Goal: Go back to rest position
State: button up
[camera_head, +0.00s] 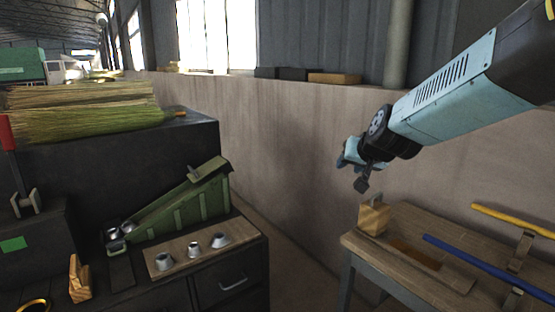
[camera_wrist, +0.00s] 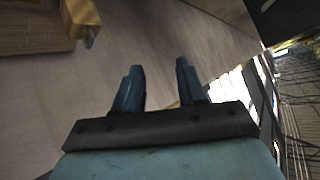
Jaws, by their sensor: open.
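My gripper (camera_head: 352,160) is raised in front of the low wall, at the end of my light blue arm. It hangs above and to the left of the wooden table. In the wrist view my gripper (camera_wrist: 158,80) shows two dark blue fingers held apart, with nothing between them. No object is near the fingertips there; the wall lies beyond them.
The wooden table (camera_head: 410,282) bears a wooden block (camera_head: 374,217), a blue stick (camera_head: 480,264) and a yellow stick (camera_head: 510,220). At left, a dark cabinet (camera_head: 245,262) carries a green sloped device (camera_head: 190,208) and metal parts. Straw bundles (camera_head: 85,112) lie behind.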

jog(key=s+d+n+g, duration=0.1)
jog(key=s+d+g, duration=0.1)
jog(key=s, duration=0.9)
jog(key=s+d+g+h, duration=0.1)
jog(key=s+d+g, duration=0.1)
jog(key=s, duration=1)
jog(key=shift+s+d+n+g+h, duration=0.3)
jog(key=shift+d+n, duration=0.1)
jog(key=shift+d+r, duration=0.1)
